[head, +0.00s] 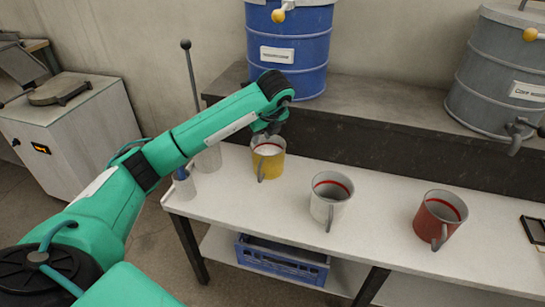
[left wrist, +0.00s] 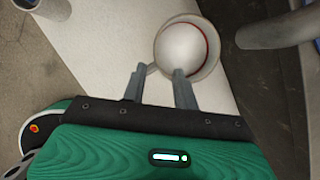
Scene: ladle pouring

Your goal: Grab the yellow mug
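The yellow mug (head: 268,165) stands upright on the white table with pale contents inside and its handle toward me. My left gripper (head: 268,131) is at its far rim, partly overlapping it in the head view. In the left wrist view, a round mug opening (left wrist: 187,50) with a red inner line lies just beyond the fingers; its yellow colour does not show there. The two fingers of the left gripper (left wrist: 160,72) are apart, with the right fingertip overlapping the mug's edge. Contact cannot be told. My right gripper is not in view.
A white mug (head: 330,200) and a red mug (head: 440,218) stand to the right on the white table (head: 385,217). A blue barrel (head: 300,55) and a grey barrel (head: 495,75) sit on the raised ledge behind. A blue crate (head: 282,262) is below.

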